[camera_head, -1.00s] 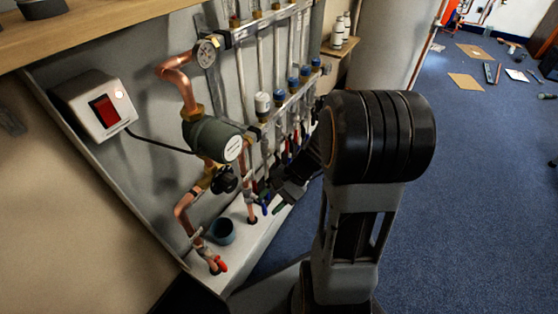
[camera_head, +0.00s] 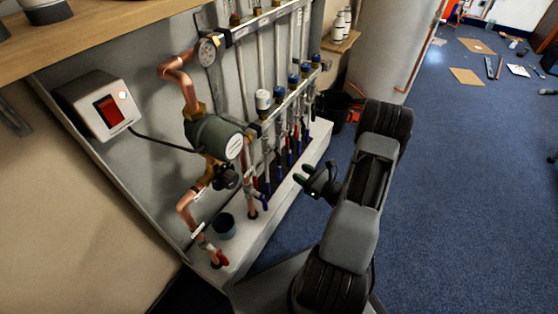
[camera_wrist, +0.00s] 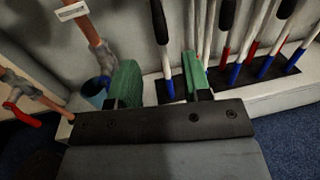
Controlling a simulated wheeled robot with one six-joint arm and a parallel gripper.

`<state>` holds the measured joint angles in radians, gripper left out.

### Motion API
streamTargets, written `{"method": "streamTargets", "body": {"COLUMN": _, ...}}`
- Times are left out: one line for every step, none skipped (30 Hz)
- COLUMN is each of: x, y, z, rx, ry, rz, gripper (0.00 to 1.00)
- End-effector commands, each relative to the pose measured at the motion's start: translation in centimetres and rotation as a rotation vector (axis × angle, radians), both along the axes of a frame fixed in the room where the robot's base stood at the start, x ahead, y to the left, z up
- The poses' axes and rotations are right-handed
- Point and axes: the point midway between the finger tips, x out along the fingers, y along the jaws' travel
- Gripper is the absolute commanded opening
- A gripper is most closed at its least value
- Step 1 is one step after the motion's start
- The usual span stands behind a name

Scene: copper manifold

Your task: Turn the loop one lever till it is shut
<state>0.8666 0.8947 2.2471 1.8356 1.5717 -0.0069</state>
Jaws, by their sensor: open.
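The copper manifold stands against the grey back panel, with a row of pale loop pipes (camera_head: 281,95) below its steel bars. Red and blue parts show low on these pipes; they also show in the wrist view (camera_wrist: 234,73). I cannot tell which is the loop one lever or how it is turned.
A round pump (camera_head: 214,137) and a copper pipe stand left of the loop pipes. A white box with a red switch (camera_head: 108,108) is on the panel. A small blue cup (camera_head: 223,226) stands on the white ledge (camera_head: 277,217). Blue carpet at right is largely clear.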

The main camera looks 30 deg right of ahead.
Motion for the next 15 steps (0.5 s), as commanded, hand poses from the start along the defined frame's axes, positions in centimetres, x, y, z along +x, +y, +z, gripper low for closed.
{"method": "streamTargets", "body": {"x": 1.0, "y": 0.6, "z": -0.3, "rx": -0.003, "ry": -0.001, "rz": 0.007, "gripper": 0.45}}
{"method": "streamTargets", "body": {"x": 1.5, "y": 0.8, "z": -0.3, "rx": -0.003, "ry": -0.001, "rz": 0.007, "gripper": 0.45}}
{"method": "streamTargets", "body": {"x": 2.3, "y": 1.2, "z": -0.3, "rx": -0.002, "ry": -0.002, "rz": 0.008, "gripper": 0.45}}
{"method": "streamTargets", "body": {"x": 2.8, "y": 1.5, "z": -0.3, "rx": -0.004, "ry": -0.002, "rz": 0.008, "gripper": 0.45}}
{"method": "streamTargets", "body": {"x": 3.3, "y": 1.7, "z": -0.3, "rx": -0.003, "ry": -0.003, "rz": 0.007, "gripper": 0.45}}
{"method": "streamTargets", "body": {"x": 4.0, "y": 2.0, "z": -0.2, "rx": -0.002, "ry": -0.002, "rz": 0.008, "gripper": 0.45}}
{"method": "streamTargets", "body": {"x": 4.5, "y": 2.3, "z": -0.2, "rx": -0.003, "ry": -0.003, "rz": 0.007, "gripper": 0.45}}
{"method": "streamTargets", "body": {"x": 5.0, "y": 2.5, "z": -0.2, "rx": -0.002, "ry": -0.002, "rz": 0.007, "gripper": 0.45}}
{"method": "streamTargets", "body": {"x": 5.6, "y": 2.7, "z": -0.2, "rx": -0.003, "ry": -0.001, "rz": 0.007, "gripper": 0.45}}
{"method": "streamTargets", "body": {"x": 6.0, "y": 3.0, "z": -0.2, "rx": -0.003, "ry": -0.001, "rz": 0.006, "gripper": 0.45}}
{"method": "streamTargets", "body": {"x": 6.4, "y": 3.1, "z": -0.2, "rx": -0.003, "ry": -0.001, "rz": 0.006, "gripper": 0.45}}
{"method": "streamTargets", "body": {"x": 6.9, "y": 3.4, "z": -0.2, "rx": -0.002, "ry": -0.002, "rz": 0.006, "gripper": 0.45}}
{"method": "streamTargets", "body": {"x": 7.3, "y": 3.6, "z": -0.1, "rx": -0.001, "ry": -0.002, "rz": 0.005, "gripper": 0.45}}
{"method": "streamTargets", "body": {"x": 7.6, "y": 3.7, "z": -0.2, "rx": -0.001, "ry": -0.002, "rz": 0.005, "gripper": 0.45}}
{"method": "streamTargets", "body": {"x": 8.0, "y": 3.9, "z": -0.1, "rx": -0.003, "ry": -0.001, "rz": 0.005, "gripper": 0.45}}
